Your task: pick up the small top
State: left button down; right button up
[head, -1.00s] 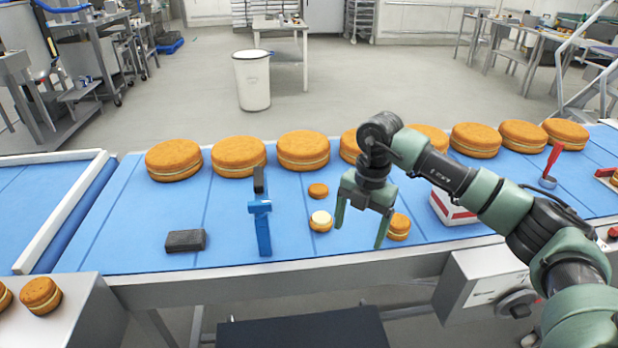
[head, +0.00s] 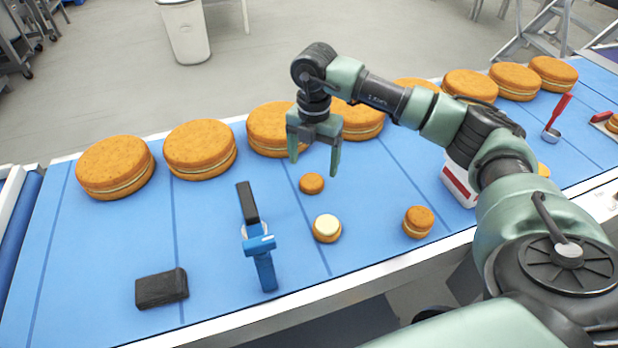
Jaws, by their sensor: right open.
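The small top (head: 312,184) is a small round orange-brown cake piece lying flat on the blue belt. Just in front of it is a small round base (head: 327,229) with a pale cream layer showing on top. My right gripper (head: 315,166) is open and empty, pointing down. In the picture its fingertips show just above the small top, one to each side; I cannot tell the exact height. My left gripper is not in view.
A small filled round (head: 418,222) stands to the right. Several large filled rounds (head: 200,149) line the far edge. A blue-handled tool (head: 262,262) and a dark block (head: 161,288) lie left. A white-and-red box (head: 459,184) is partly behind my arm.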

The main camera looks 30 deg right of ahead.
aim_at(312, 179)
jog(key=f, duration=0.1)
jog(key=f+p, duration=0.1)
jog(key=f, duration=0.2)
jog(key=shift+s+a+f+p, duration=0.15)
jog(key=shift+a+f+p, duration=0.15)
jog(key=shift+p, duration=0.1)
jog(key=shift+f, duration=0.35)
jog(key=c, duration=1)
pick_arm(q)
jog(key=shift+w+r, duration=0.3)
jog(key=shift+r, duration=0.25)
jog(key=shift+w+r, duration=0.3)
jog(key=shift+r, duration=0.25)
pick_arm(e)
jog(key=shift+o, duration=0.2)
jog(key=shift+r, duration=0.1)
